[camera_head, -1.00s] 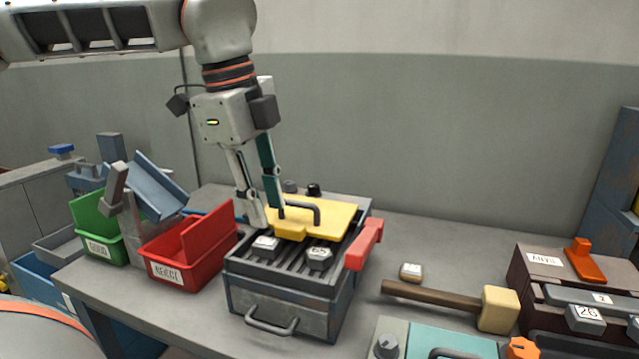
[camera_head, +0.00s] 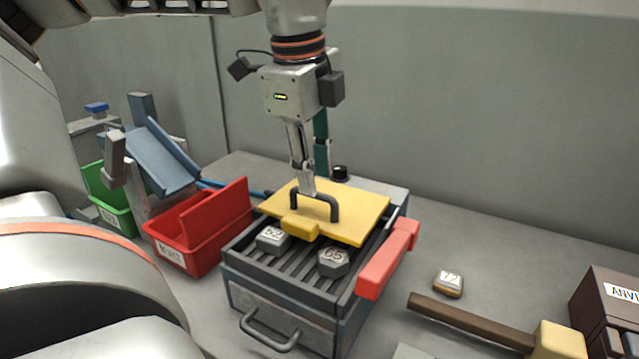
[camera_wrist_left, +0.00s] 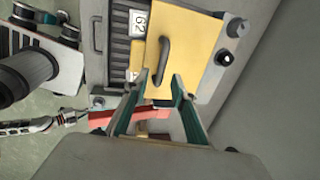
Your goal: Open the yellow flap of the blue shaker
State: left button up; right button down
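The blue-grey shaker (camera_head: 285,318) stands on the bench in the head view, with dark grate bars on top. Its yellow flap (camera_head: 355,212) lies over the rear part of the grate and carries a dark loop handle (camera_head: 333,207). The flap also shows in the wrist view (camera_wrist_left: 190,45), with its handle (camera_wrist_left: 164,52). My left gripper (camera_head: 312,185) points down at the handle from above. In the wrist view its fingertips (camera_wrist_left: 163,84) are apart, close to one end of the handle. Whether they touch it I cannot tell.
Blocks marked 62 (camera_head: 272,238) and 65 (camera_head: 334,261) sit on the grate. A red lever (camera_head: 385,262) runs along the shaker's right side. A red bin (camera_head: 190,250) stands left; a hammer (camera_head: 470,325) and block 72 (camera_head: 449,283) lie right.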

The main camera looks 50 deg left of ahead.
aim_at(321, 200)
pick_arm(q)
jog(key=shift+w+a+f, duration=0.1)
jog(key=shift+w+f, duration=0.1)
jog(key=shift+f, duration=0.55)
jog(key=shift+w+f, duration=0.15)
jog(key=shift+f, duration=0.55)
jog(key=shift+c, duration=0.4)
grip_shut()
jog(key=shift+r, duration=0.15)
